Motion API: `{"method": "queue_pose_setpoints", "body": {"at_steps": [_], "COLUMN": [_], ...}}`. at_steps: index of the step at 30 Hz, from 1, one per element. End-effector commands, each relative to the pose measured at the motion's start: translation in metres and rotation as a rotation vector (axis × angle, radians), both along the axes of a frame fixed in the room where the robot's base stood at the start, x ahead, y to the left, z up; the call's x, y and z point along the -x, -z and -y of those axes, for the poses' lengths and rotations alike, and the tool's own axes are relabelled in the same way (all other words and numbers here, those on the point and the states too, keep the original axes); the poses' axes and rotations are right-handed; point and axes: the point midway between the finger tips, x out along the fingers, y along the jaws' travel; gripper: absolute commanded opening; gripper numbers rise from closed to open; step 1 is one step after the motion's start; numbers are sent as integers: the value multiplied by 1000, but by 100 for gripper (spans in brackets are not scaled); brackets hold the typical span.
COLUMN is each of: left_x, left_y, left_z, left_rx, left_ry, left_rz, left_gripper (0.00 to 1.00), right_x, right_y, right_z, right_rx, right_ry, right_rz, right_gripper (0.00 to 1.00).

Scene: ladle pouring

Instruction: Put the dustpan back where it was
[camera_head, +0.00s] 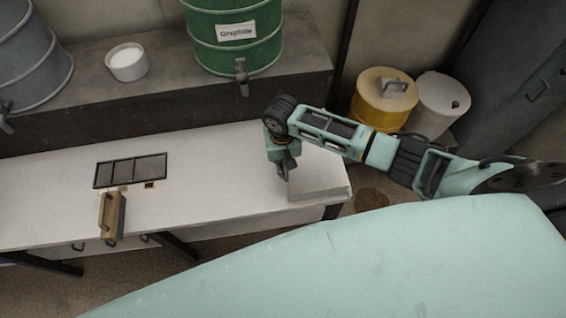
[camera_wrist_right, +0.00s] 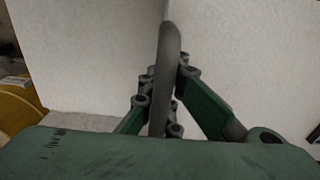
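The dustpan (camera_head: 318,178) is a pale grey-white pan at the right end of the white table, close in colour to the tabletop. Its dark grey handle (camera_wrist_right: 168,60) stands upright in the right wrist view. My right gripper (camera_head: 285,165) points down beside the pan. In the right wrist view its green fingers (camera_wrist_right: 160,105) close around the handle from both sides. The arm hides part of the dustpan in the head view, and I cannot tell whether the pan touches the tabletop. My left gripper is not in view.
The white table (camera_head: 220,190) is clear in its middle. A black-framed panel (camera_head: 130,170) and a wooden-handled tool (camera_head: 112,215) are at its left. Behind, a dark ledge carries a green barrel (camera_head: 235,40), a grey barrel (camera_head: 30,60) and a white cup (camera_head: 128,62). A yellow canister (camera_head: 383,100) stands right.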

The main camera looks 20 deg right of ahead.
Motion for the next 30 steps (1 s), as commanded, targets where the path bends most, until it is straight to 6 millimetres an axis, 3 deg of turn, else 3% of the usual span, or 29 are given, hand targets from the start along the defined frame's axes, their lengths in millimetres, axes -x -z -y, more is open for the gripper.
{"method": "queue_pose_setpoints", "body": {"at_steps": [10, 18, 30], "left_x": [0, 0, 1], "left_y": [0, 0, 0], "left_z": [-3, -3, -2], "left_rx": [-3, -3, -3], "left_ry": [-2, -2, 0], "left_rz": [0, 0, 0], "left_gripper": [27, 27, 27], "right_x": [0, 0, -1], "right_y": [10, 10, 0], "right_z": [0, 0, 0], "right_rx": [1, 1, 0], "right_ry": [0, 0, 0], "right_rz": [1, 0, 2], "right_gripper": [0, 23, 23]}}
